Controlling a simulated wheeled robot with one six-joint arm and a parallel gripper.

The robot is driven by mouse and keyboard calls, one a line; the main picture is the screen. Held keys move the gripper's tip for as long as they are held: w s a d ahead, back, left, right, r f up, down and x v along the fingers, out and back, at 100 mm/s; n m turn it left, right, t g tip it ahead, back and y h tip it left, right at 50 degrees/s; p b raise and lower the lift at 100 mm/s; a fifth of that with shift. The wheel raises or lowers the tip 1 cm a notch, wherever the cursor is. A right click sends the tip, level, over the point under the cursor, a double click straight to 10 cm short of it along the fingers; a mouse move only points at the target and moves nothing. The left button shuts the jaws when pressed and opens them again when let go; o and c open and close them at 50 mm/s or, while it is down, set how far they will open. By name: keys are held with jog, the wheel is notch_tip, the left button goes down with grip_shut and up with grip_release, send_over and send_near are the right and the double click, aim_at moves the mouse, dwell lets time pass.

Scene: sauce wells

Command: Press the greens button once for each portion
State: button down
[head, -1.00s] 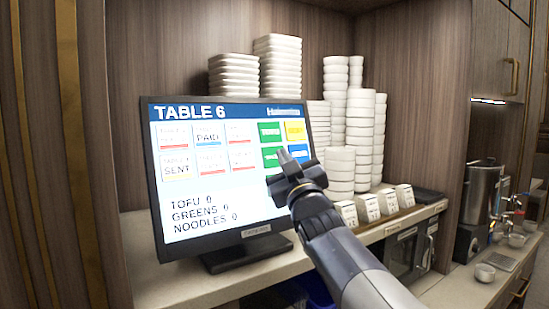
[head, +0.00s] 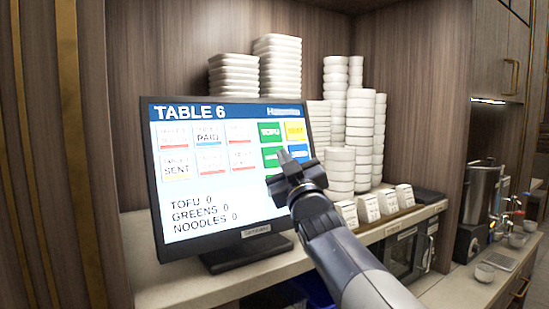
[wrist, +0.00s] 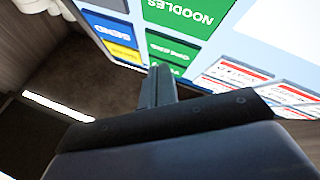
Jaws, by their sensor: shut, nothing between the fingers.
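The order screen (head: 190,205) stands on the counter, headed TABLE 6. It reads TOFU 0, GREENS 0, NOODLES 0. The greens button (head: 270,158) is a green tile on the right side of the screen; in the wrist view it shows upside down as the greens button (wrist: 172,48), beside the larger noodles button (wrist: 185,14). My gripper (head: 284,155) is shut and empty, its tip in front of the screen by the greens button.
A yellow button (head: 294,131) and a blue button (head: 298,154) lie right of the green ones. Stacks of white plates (head: 277,75) and bowls (head: 360,130) stand behind the screen. Small white containers (head: 368,208) line the shelf at right.

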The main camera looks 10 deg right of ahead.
jog(key=shift+w+f, duration=0.1)
dwell(0.3)
jog(key=shift+w+a+b, duration=0.15)
jog(key=shift+w+b, duration=0.15)
jog(key=shift+b, duration=0.05)
jog(key=shift+w+a+f, duration=0.15)
jog(key=shift+w, duration=0.2)
dwell(0.6)
jog(key=shift+s, duration=0.1)
jog(key=shift+s+d+r, duration=0.25)
jog(key=shift+s+d, duration=0.05)
jog(key=shift+s, duration=0.35)
jog(key=shift+s+d+r+p, duration=0.2)
jog(key=shift+s+d+r, duration=0.1)
jog(key=shift+s, duration=0.45)
jog(key=shift+s+d+r+p, duration=0.15)
jog(key=shift+s+d, duration=0.2)
jog(key=shift+s, duration=0.35)
jog(key=shift+s+d+r+p, duration=0.2)
jog(key=shift+s+d+r, duration=0.1)
jog(key=shift+s, duration=0.45)
dwell(1.1)
